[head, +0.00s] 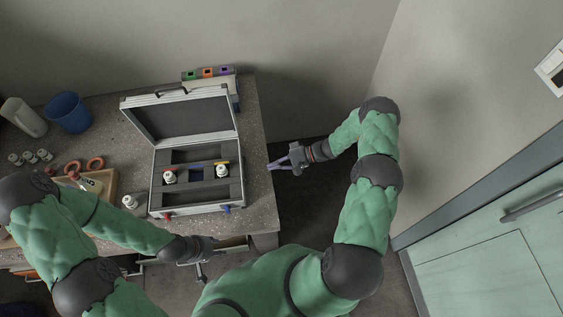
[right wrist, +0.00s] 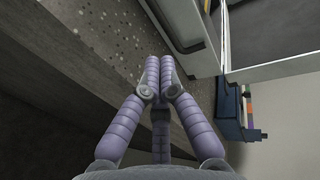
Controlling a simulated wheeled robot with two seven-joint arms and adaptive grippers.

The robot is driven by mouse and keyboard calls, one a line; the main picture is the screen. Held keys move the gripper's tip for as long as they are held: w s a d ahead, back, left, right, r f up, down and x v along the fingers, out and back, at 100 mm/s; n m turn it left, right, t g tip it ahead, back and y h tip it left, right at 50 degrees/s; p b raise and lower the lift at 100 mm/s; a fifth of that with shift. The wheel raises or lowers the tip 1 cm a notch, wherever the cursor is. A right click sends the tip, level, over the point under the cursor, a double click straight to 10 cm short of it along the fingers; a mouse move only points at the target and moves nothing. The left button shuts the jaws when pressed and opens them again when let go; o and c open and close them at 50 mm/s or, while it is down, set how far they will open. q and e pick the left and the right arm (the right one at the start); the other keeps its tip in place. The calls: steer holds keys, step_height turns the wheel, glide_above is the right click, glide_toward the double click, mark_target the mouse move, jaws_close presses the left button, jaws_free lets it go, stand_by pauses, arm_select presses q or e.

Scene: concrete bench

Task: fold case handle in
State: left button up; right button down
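The silver-edged case (head: 196,203) stands open on the bench, its lid (head: 180,117) raised at the back. A dark handle (head: 172,91) shows at the lid's top edge. Two white bottles (head: 169,176) (head: 221,171) sit in the dark foam. Red (head: 167,215) and blue (head: 227,209) latches show on the front. My right gripper (head: 270,165) is right of the case, by the bench's right edge; in the right wrist view its purple fingertips (right wrist: 159,62) meet with nothing between them. My left gripper (head: 201,268) is in front of the bench, below the case; its fingers are too small to read.
Left of the case are a wooden tray (head: 103,181), orange rings (head: 95,162), a white bottle (head: 130,202), a blue cup (head: 69,112) and a white jug (head: 24,117). A rack with coloured labels (head: 208,76) stands behind the lid. The floor right of the bench (head: 312,205) is clear.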

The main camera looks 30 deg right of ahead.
mark_target(253, 174)
steer(key=x, duration=0.8)
steer(key=shift+f+b, duration=0.1)
steer(key=shift+b, duration=0.2)
steer(key=a+f+b, duration=0.1)
steer(key=b, duration=0.1)
steer(key=shift+w+y+b, duration=0.15)
steer(key=shift+y+b, duration=0.15)
steer(key=shift+y, duration=0.1)
steer(key=shift+a+y+b, duration=0.1)
steer(key=shift+y+b, duration=0.2)
steer(key=shift+b, duration=0.3)
steer(key=shift+a+r, duration=0.1)
steer(key=shift+r, duration=0.05)
